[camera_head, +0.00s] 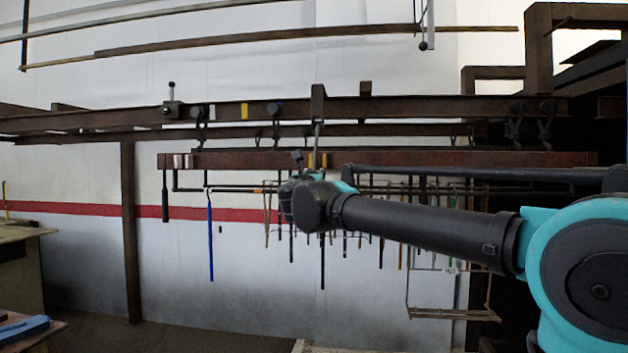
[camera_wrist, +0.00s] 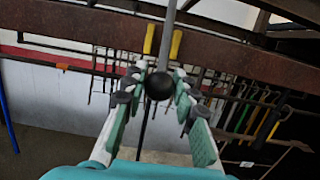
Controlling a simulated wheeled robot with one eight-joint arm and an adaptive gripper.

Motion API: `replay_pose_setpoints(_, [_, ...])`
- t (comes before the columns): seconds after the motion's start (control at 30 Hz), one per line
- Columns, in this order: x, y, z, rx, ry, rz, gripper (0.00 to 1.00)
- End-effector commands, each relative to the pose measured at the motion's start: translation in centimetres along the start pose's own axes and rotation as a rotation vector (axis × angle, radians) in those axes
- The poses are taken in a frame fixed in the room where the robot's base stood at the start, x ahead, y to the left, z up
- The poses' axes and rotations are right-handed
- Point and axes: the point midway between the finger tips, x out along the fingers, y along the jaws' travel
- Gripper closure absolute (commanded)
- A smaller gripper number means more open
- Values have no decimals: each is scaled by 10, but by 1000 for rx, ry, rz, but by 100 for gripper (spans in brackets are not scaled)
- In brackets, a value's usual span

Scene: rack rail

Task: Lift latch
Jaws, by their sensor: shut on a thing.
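The latch shows in the wrist view as a thin grey rod (camera_wrist: 167,38) coming down to a round black knob (camera_wrist: 158,88). My gripper (camera_wrist: 161,78) is shut on the knob, with one finger on each side of it. In the head view the rod (camera_head: 317,140) hangs from a bracket on the upper rail (camera_head: 350,107) and passes in front of the lower red-brown beam (camera_head: 420,160). In that view my gripper (camera_head: 300,174) is at the rod's lower end, and my wrist hides the knob and most of the fingers.
Yellow marks (camera_wrist: 149,38) flank the rod on the beam. Several tools hang below it, including a blue bar (camera_head: 210,240) at left. A wire rack (camera_head: 452,312) hangs at lower right. A bench (camera_head: 22,240) stands at far left. Open floor shows below.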

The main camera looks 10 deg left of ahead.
Motion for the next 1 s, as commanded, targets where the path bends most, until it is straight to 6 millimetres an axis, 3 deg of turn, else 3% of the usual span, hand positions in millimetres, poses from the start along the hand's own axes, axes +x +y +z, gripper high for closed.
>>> replay_pose_setpoints(1.0, [-35, 1, 49, 0, -1, 1, 88])
